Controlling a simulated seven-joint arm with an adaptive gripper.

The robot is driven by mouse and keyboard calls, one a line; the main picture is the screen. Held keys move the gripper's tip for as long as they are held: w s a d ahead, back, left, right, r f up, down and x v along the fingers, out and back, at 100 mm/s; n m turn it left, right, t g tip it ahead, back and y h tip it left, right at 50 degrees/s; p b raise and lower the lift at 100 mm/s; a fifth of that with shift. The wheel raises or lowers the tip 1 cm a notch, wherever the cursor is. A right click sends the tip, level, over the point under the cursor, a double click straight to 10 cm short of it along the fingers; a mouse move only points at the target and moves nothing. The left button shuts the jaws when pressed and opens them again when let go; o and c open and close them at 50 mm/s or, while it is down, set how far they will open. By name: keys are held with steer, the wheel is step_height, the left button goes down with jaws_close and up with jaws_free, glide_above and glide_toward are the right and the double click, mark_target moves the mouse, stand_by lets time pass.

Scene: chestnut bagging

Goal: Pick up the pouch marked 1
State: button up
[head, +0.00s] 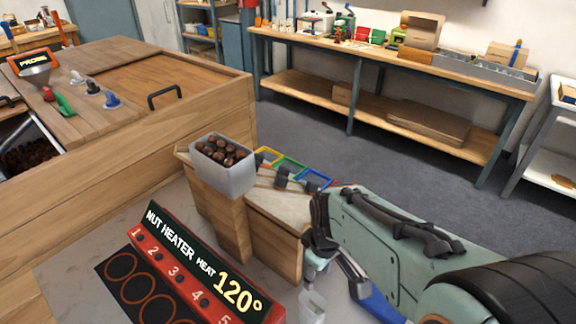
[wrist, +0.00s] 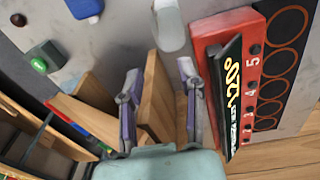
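I cannot make out a pouch with a 1 on it in either view. Yellow (head: 268,156), green (head: 291,164) and blue (head: 316,179) square frames stand in a row behind the small wooden stand; no number is readable on them. My gripper (head: 335,275) is right of and in front of that stand in the head view. In the wrist view my gripper (wrist: 160,72) has its two fingers apart, with nothing held between them. A pale translucent container (head: 312,306) is below my gripper; a pale one also shows beyond the fingertips in the wrist view (wrist: 169,27).
A red nut heater (head: 195,270) reading 120° lies to the left, with ringed spots beside it. A grey bin of chestnuts (head: 225,178) stands on the wooden stand (head: 275,225). A wooden counter (head: 110,190) fills the left. A long workbench (head: 400,68) is at the back.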

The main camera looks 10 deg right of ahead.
mark_target(313, 301)
steer(key=shift+g, duration=0.6)
steer(key=f, duration=1)
steer(key=shift+s+a, duration=0.2)
steer(key=shift+s, duration=0.15)
jaws_close()
